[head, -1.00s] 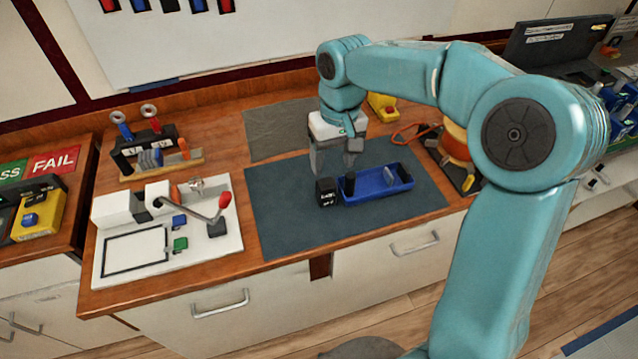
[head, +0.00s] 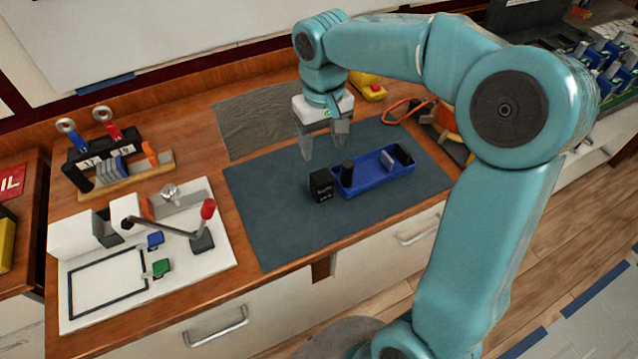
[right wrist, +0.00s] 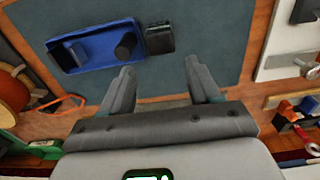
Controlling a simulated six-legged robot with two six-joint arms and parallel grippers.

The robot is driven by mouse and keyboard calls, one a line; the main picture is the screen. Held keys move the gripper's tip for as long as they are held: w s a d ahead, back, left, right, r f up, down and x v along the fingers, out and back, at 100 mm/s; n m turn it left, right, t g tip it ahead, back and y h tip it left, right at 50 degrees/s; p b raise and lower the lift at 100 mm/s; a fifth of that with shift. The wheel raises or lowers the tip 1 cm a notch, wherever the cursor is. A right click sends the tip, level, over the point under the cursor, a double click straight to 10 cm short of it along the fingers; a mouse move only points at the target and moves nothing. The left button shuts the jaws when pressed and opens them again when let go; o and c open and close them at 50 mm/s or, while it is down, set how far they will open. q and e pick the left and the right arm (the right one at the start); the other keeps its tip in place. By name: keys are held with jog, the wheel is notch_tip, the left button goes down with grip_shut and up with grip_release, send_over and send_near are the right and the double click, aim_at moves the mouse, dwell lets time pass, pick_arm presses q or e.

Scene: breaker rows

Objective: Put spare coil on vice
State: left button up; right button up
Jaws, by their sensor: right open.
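A blue tray (head: 372,187) lies on the dark mat. A black cylinder (head: 347,172) stands at its left end, and a grey piece (head: 387,160) and a black piece (head: 403,153) sit at its right end. A black block (head: 321,185) stands beside the tray; it also shows in the right wrist view (right wrist: 159,39). I cannot tell which is the spare coil. A white fixture (head: 135,290) with a red-knobbed lever, at left, may be the vice. My right gripper (head: 322,150) is open and empty, behind the black block. My left gripper is out of view.
The dark mat (head: 265,220) is clear left of the block. A wooden rack (head: 125,177) with red- and blue-handled tools stands behind the white fixture. An orange cable (head: 400,108) and a spool base lie right of the mat. A grey cloth (head: 245,125) lies behind.

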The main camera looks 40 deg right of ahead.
aim_at(322, 175)
notch_tip(322, 175, down, 6)
jog(key=shift+s+d+r, duration=0.1)
jog(key=shift+s+r, duration=0.05)
jog(key=shift+r, duration=0.1)
notch_tip(322, 175, down, 5)
jog(key=shift+f+p, duration=0.2)
jog(key=shift+p, duration=0.1)
jog(key=shift+a, duration=0.2)
jog(key=shift+c, duration=0.3)
jog(key=shift+r, duration=0.1)
jog(key=c, duration=0.8)
